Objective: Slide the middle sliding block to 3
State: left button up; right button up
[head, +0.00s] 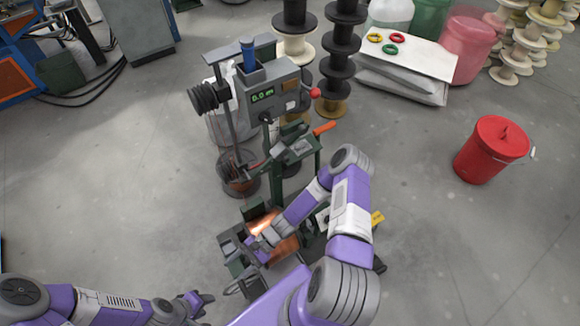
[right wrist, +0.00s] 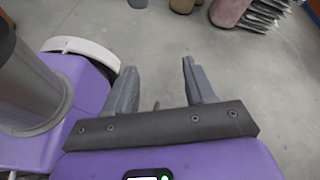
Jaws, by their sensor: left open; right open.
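A dark green and grey machine (head: 240,262) with copper-coloured parts stands low in the centre of the head view. I cannot pick out the middle sliding block or any number marks; my right arm covers part of this machine. My right gripper (head: 254,246) is over the machine's left part in the head view; contact cannot be told. In the right wrist view my right gripper (right wrist: 161,68) is open, with only grey floor showing between its fingers. My left gripper (head: 204,299) is open and empty, low at the left, apart from the machine.
A grey device with a green display (head: 262,96) and red knob stands behind. A red bucket (head: 488,150) stands at right.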

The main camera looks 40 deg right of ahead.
jog(key=w+d+m+t+y, duration=0.2)
jog(key=w+d+m+t, duration=0.1)
jog(key=w+m+t, duration=0.15)
jog(key=m+t+h+b, duration=0.2)
jog(key=m+t+h, duration=1.5)
jog(key=m+h, duration=0.1)
send_near(287, 161)
jog(key=x, duration=0.4)
jog(key=b+x, duration=0.1)
jog(key=x, duration=0.2)
jog(key=shift+d+f, duration=0.1)
jog(key=shift+f, duration=0.2)
jog(key=shift+w+r, duration=0.3)
jog(key=shift+w, duration=0.35)
grip_shut()
